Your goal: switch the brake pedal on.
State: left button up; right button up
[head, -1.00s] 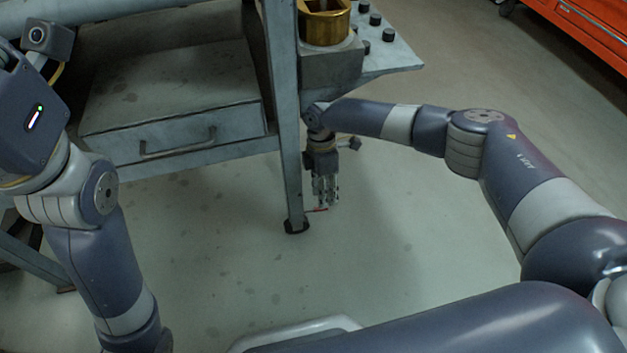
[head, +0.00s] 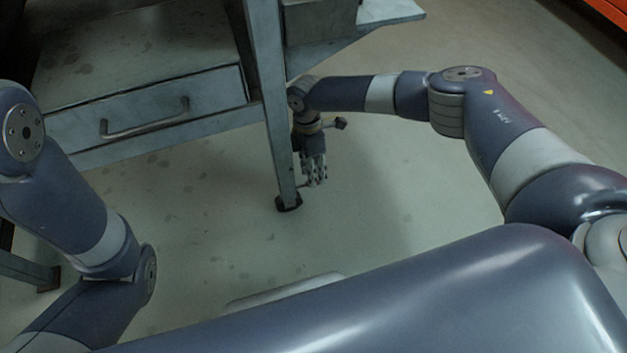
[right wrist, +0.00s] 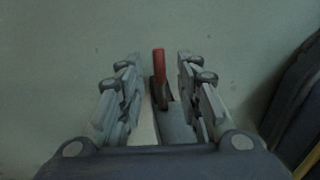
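A lever with a red end (right wrist: 159,66), which looks like the brake pedal, stands between the fingers of my right gripper (right wrist: 159,72) in the right wrist view. The fingers are apart on either side of it, with a visible gap on each side. In the head view my right gripper (head: 316,180) points down near the floor, just right of the foot of a table leg. The pedal cannot be made out there. My left gripper is outside both current views; only part of my left arm shows.
The grey metal table leg (head: 268,110) stands close left of my right gripper. A drawer (head: 150,108) with a bar handle is under the table at the left. A side shelf (head: 385,14) juts out above my right forearm. Floor (head: 400,215) to the right is clear.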

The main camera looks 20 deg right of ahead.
jog(key=shift+s+f+b, duration=0.25)
jog(key=shift+f+b, duration=0.35)
jog(key=shift+f, duration=0.7)
jog(key=shift+c, duration=0.2)
grip_shut()
